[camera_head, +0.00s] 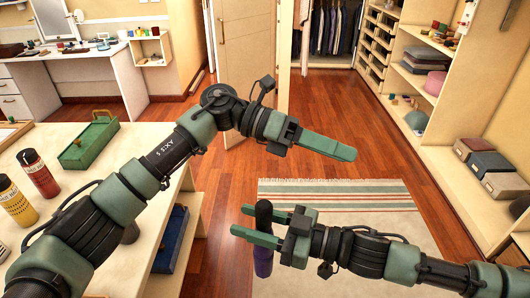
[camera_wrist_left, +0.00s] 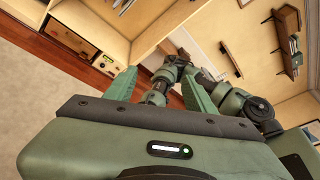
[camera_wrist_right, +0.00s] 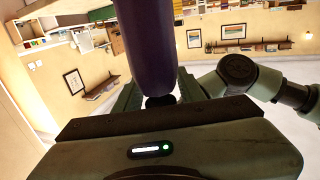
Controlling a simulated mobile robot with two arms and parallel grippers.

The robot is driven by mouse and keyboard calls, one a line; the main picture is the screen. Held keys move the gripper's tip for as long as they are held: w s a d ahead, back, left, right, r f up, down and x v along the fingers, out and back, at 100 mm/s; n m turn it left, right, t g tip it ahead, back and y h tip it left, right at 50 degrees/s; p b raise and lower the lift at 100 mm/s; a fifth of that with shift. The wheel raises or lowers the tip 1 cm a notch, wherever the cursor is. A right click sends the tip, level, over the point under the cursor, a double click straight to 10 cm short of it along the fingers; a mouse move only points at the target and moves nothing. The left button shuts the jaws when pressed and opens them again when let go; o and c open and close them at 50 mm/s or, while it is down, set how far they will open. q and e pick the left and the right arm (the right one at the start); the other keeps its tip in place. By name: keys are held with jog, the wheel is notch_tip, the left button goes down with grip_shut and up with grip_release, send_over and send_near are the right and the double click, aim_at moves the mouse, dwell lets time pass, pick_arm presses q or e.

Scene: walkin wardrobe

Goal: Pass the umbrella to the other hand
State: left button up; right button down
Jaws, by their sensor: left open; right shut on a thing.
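The umbrella (camera_head: 263,262) is upright, with a dark handle on top and purple folded cloth below. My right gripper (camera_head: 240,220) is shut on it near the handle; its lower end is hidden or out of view. In the right wrist view the purple umbrella (camera_wrist_right: 147,45) fills the space in front of the fingers. My left gripper (camera_head: 352,154) is open and empty, above and to the right of the umbrella, apart from it. The left wrist view shows its two fingers (camera_wrist_left: 157,82) spread, with my other arm beyond them.
A pale table (camera_head: 100,165) at left holds a red bottle (camera_head: 38,172), a yellow bottle (camera_head: 16,200) and a green toolbox (camera_head: 90,140). A striped rug (camera_head: 345,205) lies on the wooden floor. Shelves (camera_head: 450,150) line the right. The air between my grippers looks clear.

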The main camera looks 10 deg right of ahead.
pick_arm(q)
jog(key=s+a+m+y, duration=0.1)
jog(key=s+m+y, duration=0.2)
notch_tip(320, 180, up, 3)
jog(key=m+t+y, duration=0.5)
jog(key=t+y, duration=0.2)
jog(key=y, duration=0.4)
send_over(265, 204)
notch_tip(265, 204, down, 12)
jog(key=shift+r, duration=0.1)
pick_arm(e)
jog(key=shift+r, duration=0.1)
pick_arm(q)
grip_shut()
jog(key=shift+w, duration=0.1)
pick_arm(e)
jog(key=c, duration=0.8)
grip_release()
jog(key=shift+o, duration=0.2)
